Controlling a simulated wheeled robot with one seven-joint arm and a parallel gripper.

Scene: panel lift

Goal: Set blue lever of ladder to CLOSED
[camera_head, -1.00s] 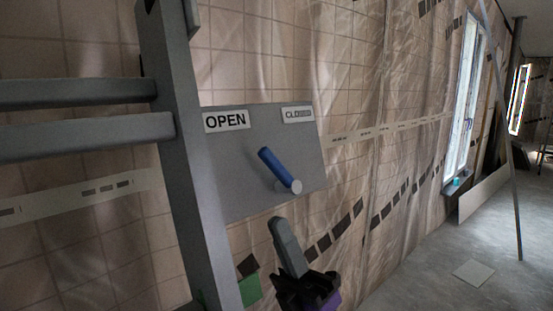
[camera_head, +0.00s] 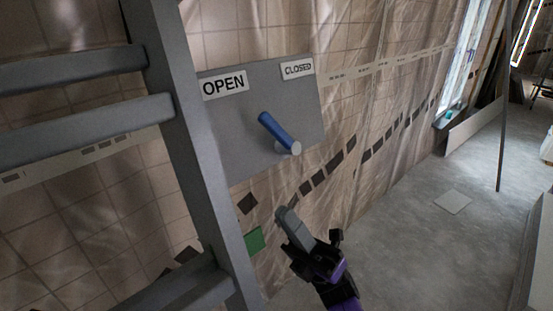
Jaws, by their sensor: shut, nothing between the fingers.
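The blue lever (camera_head: 274,129) sits on a grey panel (camera_head: 235,135) fixed beside the grey ladder (camera_head: 190,150). A pale round pivot is at its lower right end, and the lever tilts up and left, pointing toward the OPEN label (camera_head: 224,84). The CLOSED label (camera_head: 298,69) is at the panel's upper right. My gripper (camera_head: 284,213) is shut and empty below the panel, under the lever and apart from it.
Ladder rungs (camera_head: 90,115) extend to the left. A tiled wall under plastic sheeting stands behind the panel. A thin pole (camera_head: 503,110) stands at right, and open concrete floor (camera_head: 420,230) lies right of my arm.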

